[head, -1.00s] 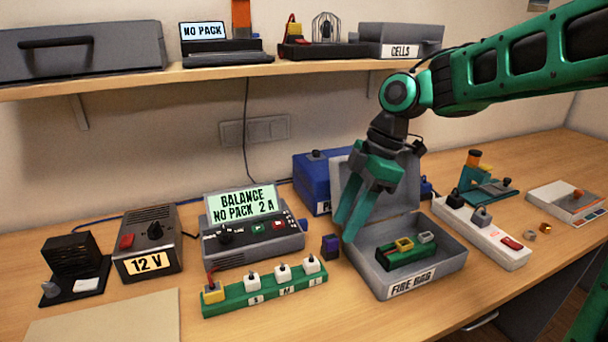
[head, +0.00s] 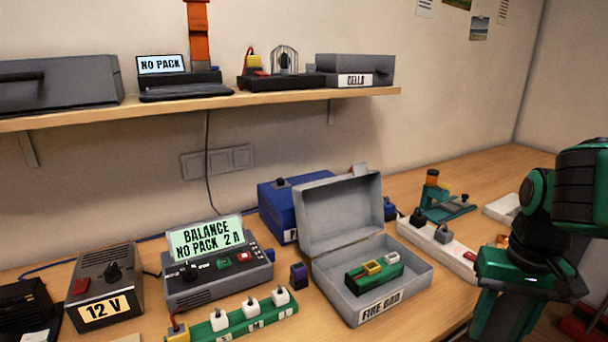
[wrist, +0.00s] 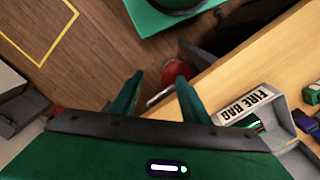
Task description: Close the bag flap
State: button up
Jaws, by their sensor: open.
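The grey fire bag (head: 388,295) is a box on the bench with its flap (head: 340,212) standing open at the back, leaning slightly backward. A green pack (head: 376,276) with a yellow and a white connector lies inside. In the wrist view the fire bag (wrist: 250,104) shows at the right, with its label toward me. My gripper (head: 500,325) is at the right of the head view, off the bench's front edge and apart from the bag; its fingertips are cut off there. In the wrist view my gripper (wrist: 160,82) has its fingers apart with nothing between them.
A blue box (head: 290,205) stands behind the flap. A balance charger (head: 217,275) and a small purple block (head: 299,275) are left of the bag. A white power strip (head: 436,247) is right of it. A green connector board (head: 235,322) lies in front of the charger.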

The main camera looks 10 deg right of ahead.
aim_at(332, 213)
jog(key=u, duration=1.45)
jog(key=k, duration=0.75)
jog(key=z, duration=1.35)
jog(key=i, duration=1)
jog(key=u, duration=0.05)
